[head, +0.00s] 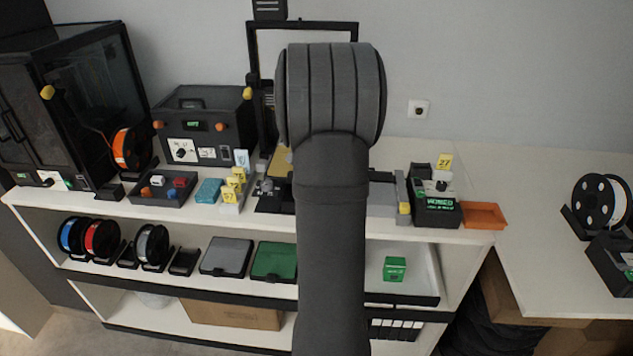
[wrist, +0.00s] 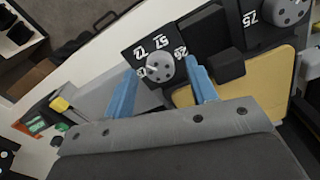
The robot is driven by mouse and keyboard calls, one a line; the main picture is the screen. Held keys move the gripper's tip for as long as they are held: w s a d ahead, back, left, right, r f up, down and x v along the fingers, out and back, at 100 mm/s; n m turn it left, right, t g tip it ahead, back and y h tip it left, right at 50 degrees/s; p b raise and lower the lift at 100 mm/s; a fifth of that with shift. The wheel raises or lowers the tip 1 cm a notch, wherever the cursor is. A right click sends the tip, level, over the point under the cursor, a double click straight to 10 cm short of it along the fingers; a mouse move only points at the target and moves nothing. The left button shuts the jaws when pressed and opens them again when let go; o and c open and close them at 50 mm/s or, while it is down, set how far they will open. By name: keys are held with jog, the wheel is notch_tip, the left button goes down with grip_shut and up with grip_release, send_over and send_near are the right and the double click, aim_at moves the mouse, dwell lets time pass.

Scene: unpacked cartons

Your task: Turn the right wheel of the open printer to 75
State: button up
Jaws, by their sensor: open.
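The open printer (head: 358,30) stands on the bench top behind my arm, which hides most of it in the head view. In the wrist view, a grey wheel with holes (wrist: 159,67) sits on a black plate marked 72, 57 and 26. A second grey wheel (wrist: 288,10) is cut off at the top right, with 75 printed beside it. My gripper (wrist: 160,64) is open, its two blue fingers on either side of the first wheel. I cannot tell whether they touch it. The head view does not show the fingers.
The printer's yellowish bed (wrist: 260,72) lies right of the fingers in the wrist view. In the head view, a black control box (head: 435,210) and an orange tray (head: 484,215) stand right of my arm. An enclosed printer (head: 75,105) and a dark device (head: 200,125) stand left.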

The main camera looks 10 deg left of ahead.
jog(key=shift+f, duration=0.4)
jog(key=c, duration=1)
jog(key=shift+n, duration=0.4)
jog(key=n, duration=1.1)
